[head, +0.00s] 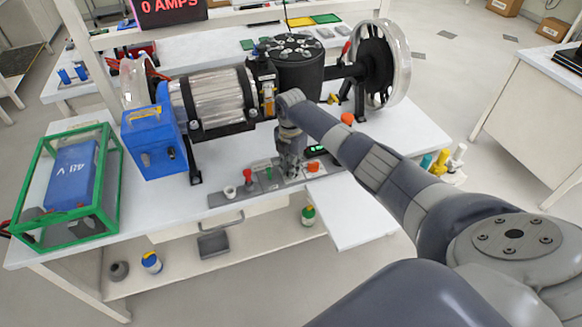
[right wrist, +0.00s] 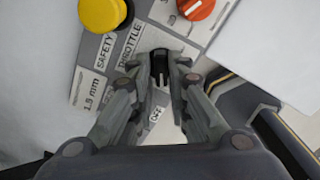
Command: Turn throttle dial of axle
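The throttle dial (right wrist: 160,66) is a small black knob on a grey control strip, beside the printed word THROTTLE. The mark OFF shows below it in the right wrist view. My right gripper (right wrist: 160,72) points down at the strip with one finger on each side of the dial. The fingers are close to it, but I cannot tell whether they touch it. In the head view my right gripper (head: 290,172) is over the middle of the control strip (head: 232,197), hiding the dial. My left gripper is not in view.
A yellow button (right wrist: 103,12) and an orange knob (right wrist: 196,6) sit near the dial. The axle rig with its motor (head: 292,65) and wheel (head: 385,65) stands behind my gripper. A blue box (head: 152,140) and a green-framed battery case (head: 72,180) stand left.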

